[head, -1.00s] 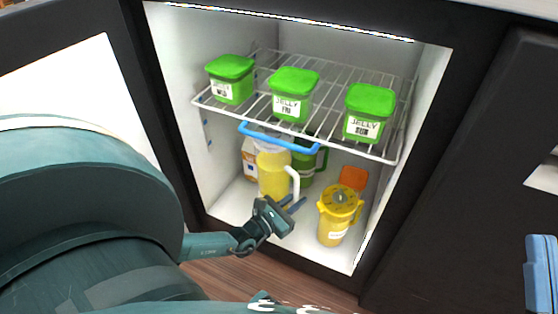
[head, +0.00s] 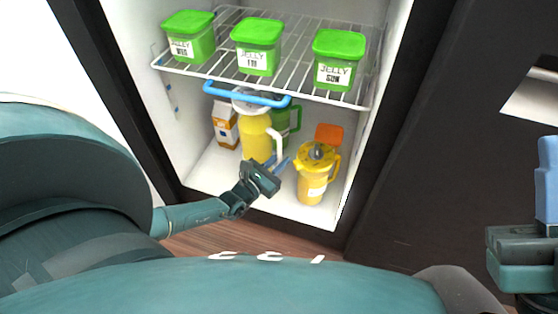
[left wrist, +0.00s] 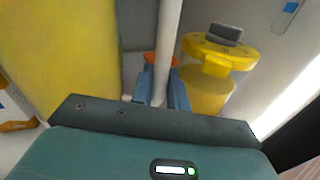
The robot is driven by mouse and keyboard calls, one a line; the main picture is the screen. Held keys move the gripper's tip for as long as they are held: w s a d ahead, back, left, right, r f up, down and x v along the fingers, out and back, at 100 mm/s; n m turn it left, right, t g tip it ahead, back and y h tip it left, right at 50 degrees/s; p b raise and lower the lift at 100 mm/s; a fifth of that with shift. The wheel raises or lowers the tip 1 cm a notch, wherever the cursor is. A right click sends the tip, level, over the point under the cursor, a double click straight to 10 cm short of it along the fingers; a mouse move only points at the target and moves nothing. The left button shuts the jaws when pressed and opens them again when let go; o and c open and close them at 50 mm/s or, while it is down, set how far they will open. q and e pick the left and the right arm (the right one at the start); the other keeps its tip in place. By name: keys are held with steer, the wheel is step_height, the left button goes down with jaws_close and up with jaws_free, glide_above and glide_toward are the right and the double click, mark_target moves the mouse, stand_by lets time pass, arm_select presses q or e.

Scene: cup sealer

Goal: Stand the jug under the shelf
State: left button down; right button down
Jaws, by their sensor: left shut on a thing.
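The jug (head: 256,138) is a tall yellow jug with a pale lid and a white handle, standing about upright under the wire shelf (head: 286,80) inside the lit cabinet. A blue bar (head: 247,95) on the shelf's front crosses in front of its top. My left gripper (head: 277,166) is shut on the white handle, which runs between its fingers in the left wrist view (left wrist: 165,50). The jug's yellow side fills the left of that view. I cannot tell whether its base touches the floor. My right gripper (head: 546,180) shows only partly at the right edge; its jaws are unclear.
An orange-yellow lidded pitcher (head: 314,178) stands close to the right of the jug. A green jug (head: 287,122) and a carton (head: 225,126) are behind it. Green jelly tubs (head: 256,48) stand on the shelf. The cabinet's front floor (head: 215,175) is clear at left.

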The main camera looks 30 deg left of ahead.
arm_select(q)
steer(key=shift+w+r, duration=0.15)
steer(key=shift+r, duration=0.05)
steer(key=c, duration=1.7)
jaws_free()
steer(key=shift+f, duration=0.2)
steer(key=o, duration=0.3)
steer(key=shift+o, duration=0.2)
steer(key=shift+r, duration=0.1)
